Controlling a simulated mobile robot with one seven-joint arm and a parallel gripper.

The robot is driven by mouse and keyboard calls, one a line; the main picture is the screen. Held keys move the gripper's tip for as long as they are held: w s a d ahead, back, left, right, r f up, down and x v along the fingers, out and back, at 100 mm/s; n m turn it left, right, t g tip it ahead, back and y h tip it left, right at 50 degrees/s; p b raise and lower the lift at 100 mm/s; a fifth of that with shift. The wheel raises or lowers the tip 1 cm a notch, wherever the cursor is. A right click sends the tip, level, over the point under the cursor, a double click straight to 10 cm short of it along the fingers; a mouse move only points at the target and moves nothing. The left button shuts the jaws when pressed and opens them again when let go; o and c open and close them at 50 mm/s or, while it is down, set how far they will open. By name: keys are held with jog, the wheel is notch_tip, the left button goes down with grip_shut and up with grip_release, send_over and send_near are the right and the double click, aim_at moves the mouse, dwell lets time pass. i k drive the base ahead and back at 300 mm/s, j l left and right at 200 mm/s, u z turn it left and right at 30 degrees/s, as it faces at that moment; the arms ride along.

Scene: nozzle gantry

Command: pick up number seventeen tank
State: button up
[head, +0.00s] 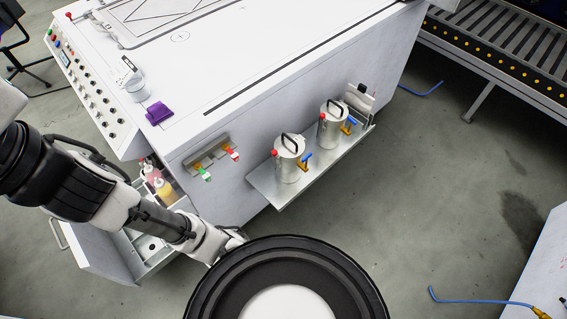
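Two silver cylindrical tanks with dark top handles, red knobs and blue levers stand upright on a metal shelf (262,187) at the machine's side. The nearer tank (290,165) is on the left, and the farther tank (331,130) is to its right. No number is readable on either one, so I cannot tell which is seventeen. My gripper (236,236) is low, in front of the machine and to the left of and below the shelf, apart from both tanks. It is small and partly hidden by a round black part of my body, so its fingers are unclear.
A white machine (245,65) fills the middle, with a purple item (158,113) and a clear cup (136,89) on top. An open drawer (150,245) holding bottles is near my arm. A bracket (206,154) sits left of the shelf.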

aim_at(287, 171)
jog(key=i+l+u, duration=0.2)
jog(key=u, duration=0.2)
jog(key=i+l+u, duration=0.15)
jog(key=l+u, duration=0.3)
